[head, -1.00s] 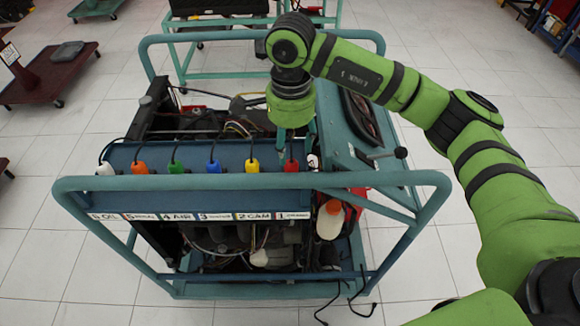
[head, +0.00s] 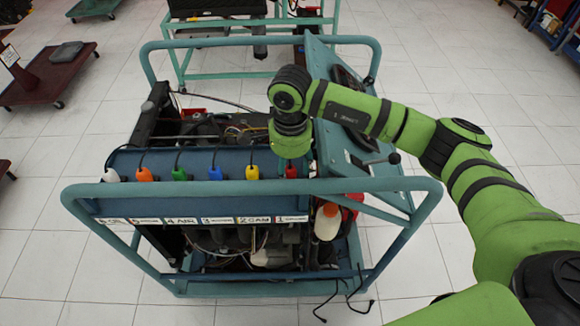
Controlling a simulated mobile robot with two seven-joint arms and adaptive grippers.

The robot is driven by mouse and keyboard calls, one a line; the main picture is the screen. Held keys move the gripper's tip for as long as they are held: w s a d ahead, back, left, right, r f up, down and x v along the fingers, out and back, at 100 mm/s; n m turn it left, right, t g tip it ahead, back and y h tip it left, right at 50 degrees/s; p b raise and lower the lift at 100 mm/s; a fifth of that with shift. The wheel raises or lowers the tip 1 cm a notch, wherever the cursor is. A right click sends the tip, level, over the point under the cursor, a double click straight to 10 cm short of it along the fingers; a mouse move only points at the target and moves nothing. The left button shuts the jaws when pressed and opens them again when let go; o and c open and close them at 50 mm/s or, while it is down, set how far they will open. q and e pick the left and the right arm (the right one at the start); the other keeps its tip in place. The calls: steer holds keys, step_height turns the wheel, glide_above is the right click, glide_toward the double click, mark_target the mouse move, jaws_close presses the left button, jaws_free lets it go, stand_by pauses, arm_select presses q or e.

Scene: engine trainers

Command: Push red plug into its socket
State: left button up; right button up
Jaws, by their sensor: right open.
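The red plug (head: 291,171) stands at the right end of a row of coloured plugs on the blue panel (head: 200,205) of the engine trainer, above the label "1". My right gripper (head: 291,157) points down right above and behind the red plug. Its fingers are mostly hidden by the green wrist; it is open, and I cannot tell whether it touches the plug. The socket under the plug is hidden, so how deep the plug sits cannot be seen. My left gripper is out of view.
Yellow (head: 252,172), blue (head: 215,173), green, orange and white plugs stand to the left, with black cables. The trainer's teal front rail (head: 150,187) runs before the panel. A tilted teal instrument panel (head: 340,150) stands close to the right of my wrist.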

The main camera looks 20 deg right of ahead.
mark_target(290, 167)
steer(key=shift+f, duration=0.5)
jaws_close()
step_height(290, 167, up, 9)
steer(key=b, duration=0.3)
steer(key=shift+r+b, duration=0.3)
steer(key=shift+r, duration=0.25)
steer(key=shift+d, duration=0.1)
